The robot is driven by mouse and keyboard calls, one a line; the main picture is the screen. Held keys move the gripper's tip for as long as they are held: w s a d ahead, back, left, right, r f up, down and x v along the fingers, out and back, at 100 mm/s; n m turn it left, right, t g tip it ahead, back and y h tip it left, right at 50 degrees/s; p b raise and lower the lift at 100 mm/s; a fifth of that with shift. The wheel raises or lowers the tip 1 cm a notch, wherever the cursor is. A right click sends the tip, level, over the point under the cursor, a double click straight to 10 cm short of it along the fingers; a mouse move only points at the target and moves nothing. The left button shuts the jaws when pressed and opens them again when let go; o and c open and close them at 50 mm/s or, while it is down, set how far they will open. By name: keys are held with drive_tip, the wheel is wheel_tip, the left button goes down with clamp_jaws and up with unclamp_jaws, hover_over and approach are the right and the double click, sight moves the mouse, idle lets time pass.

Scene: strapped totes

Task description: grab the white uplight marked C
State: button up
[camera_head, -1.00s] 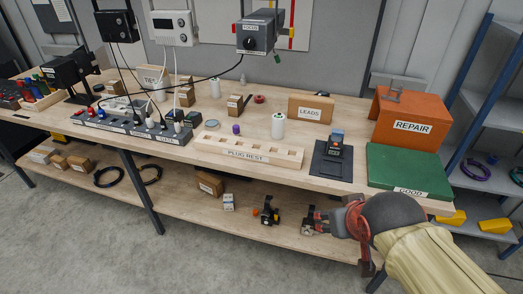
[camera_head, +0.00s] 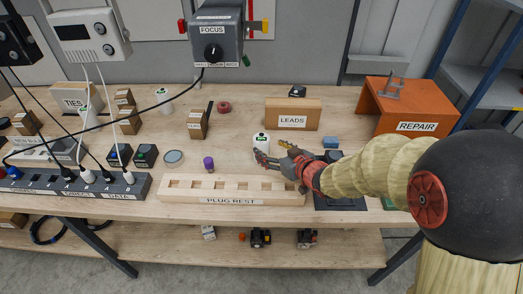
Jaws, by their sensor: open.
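My gripper (camera_head: 270,152) is open above the right part of the bench, its fingers pointing left. A small white cylinder (camera_head: 261,141) with a green mark on top stands upright just behind the fingertips, partly covered by them. I cannot tell whether the fingers touch it. No letter C is readable on it, so I cannot tell whether it is the uplight. Another white cylinder (camera_head: 163,96) stands farther back to the left, and its marking is not readable either.
The plug rest (camera_head: 190,197) lies along the front edge. A leads box (camera_head: 293,115) stands behind the gripper, with the orange repair stand (camera_head: 417,126) to the right. The focus box (camera_head: 215,45) hangs above, its cable running left. A purple cap (camera_head: 208,162) stands behind the rest.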

sight(261, 143)
drive_tip(key=x, duration=0.2)
drive_tip(key=b+x, duration=0.2)
drive_tip(key=x, duration=0.1)
drive_tip(key=shift+w+a+r, duration=0.2)
drive_tip(key=shift+w+a, duration=0.1)
drive_tip(key=shift+a, duration=0.15)
drive_tip(key=shift+c, duration=1.1)
clamp_jaws()
drive_tip(key=shift+r, duration=0.15)
